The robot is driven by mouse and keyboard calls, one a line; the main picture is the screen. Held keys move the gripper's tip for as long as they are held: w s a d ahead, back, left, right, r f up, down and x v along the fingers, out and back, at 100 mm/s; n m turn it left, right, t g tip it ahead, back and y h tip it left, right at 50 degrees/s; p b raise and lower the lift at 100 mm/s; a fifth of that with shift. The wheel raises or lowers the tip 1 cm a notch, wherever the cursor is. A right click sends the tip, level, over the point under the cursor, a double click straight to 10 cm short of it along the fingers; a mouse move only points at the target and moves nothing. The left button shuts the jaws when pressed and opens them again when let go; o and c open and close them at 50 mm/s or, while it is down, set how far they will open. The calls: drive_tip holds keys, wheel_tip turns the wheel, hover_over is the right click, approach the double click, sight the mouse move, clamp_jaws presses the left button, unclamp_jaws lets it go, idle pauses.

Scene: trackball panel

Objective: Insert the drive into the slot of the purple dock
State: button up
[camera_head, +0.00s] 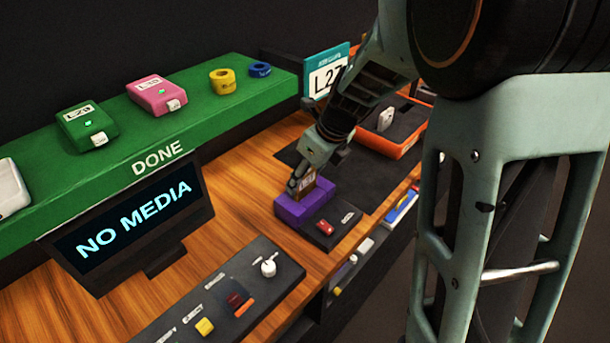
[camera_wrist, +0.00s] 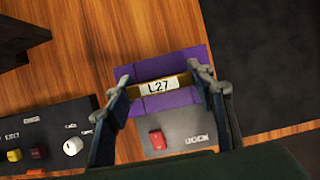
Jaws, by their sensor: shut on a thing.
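The purple dock (camera_head: 289,212) stands on the wooden desk with a dark front plate bearing a red button (camera_head: 325,227). My gripper (camera_head: 301,184) points down at the dock and is shut on a brownish-gold drive (camera_head: 308,184). In the wrist view the drive (camera_wrist: 178,82), labelled L27, sits between the two fingers, with purple dock (camera_wrist: 165,67) showing on both sides of it. The drive is lined up along the dock's length. How deep it is in the slot, and the slot itself, I cannot tell.
A monitor (camera_head: 135,228) reads NO MEDIA. A green DONE shelf (camera_head: 205,118) holds labelled drives and rings. A control panel (camera_head: 215,305) with knobs lies at the front. An orange tray (camera_head: 398,148) and a teal L27 sign (camera_head: 328,72) stand behind.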

drive_tip(key=shift+f+b, duration=0.3)
drive_tip(key=shift+f, duration=0.2)
drive_tip(key=o, duration=1.2)
drive_tip(key=shift+c, duration=0.2)
drive_tip(key=shift+r, duration=0.15)
wheel_tip(320, 180, up, 11)
drive_tip(key=p, duration=1.1)
drive_tip(key=shift+p, duration=0.3)
